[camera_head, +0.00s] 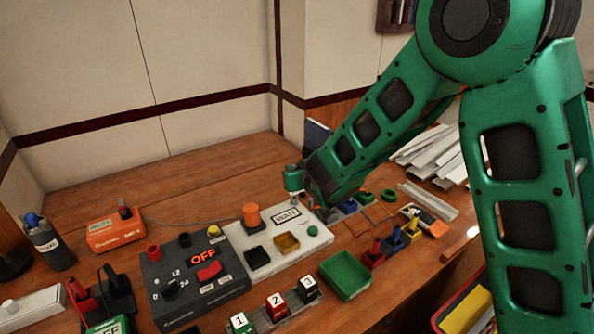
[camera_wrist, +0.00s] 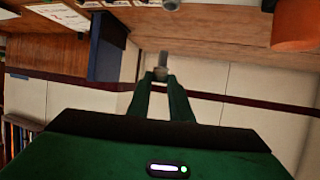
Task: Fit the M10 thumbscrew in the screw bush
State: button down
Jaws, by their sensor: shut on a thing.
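My gripper (camera_wrist: 161,77) is shut on a small grey metal piece, which looks like the thumbscrew (camera_wrist: 163,59). Its narrower end sticks out past the fingertips in the wrist view. A grey round part (camera_wrist: 171,5) at the top edge of that view, apart from the held piece, may be the screw bush; I cannot be sure.
An orange knob (camera_head: 250,214) stands on the panel to the left of my gripper. The dark OFF box (camera_head: 195,278) is farther left. A green tray (camera_head: 345,275) lies in front, and coloured parts lie to the right. The bench behind the panel is mostly clear.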

jog(key=shift+s+f, duration=0.1)
jog(key=shift+f, duration=2.8)
jog(key=shift+f, duration=1.55)
jog(key=c, duration=1.5)
grip_release()
jog(key=shift+s, duration=0.1)
jog(key=v, duration=1)
jog(key=shift+s+d+r, duration=0.15)
jog(key=shift+s+d, duration=0.05)
jog(key=shift+d, duration=0.05)
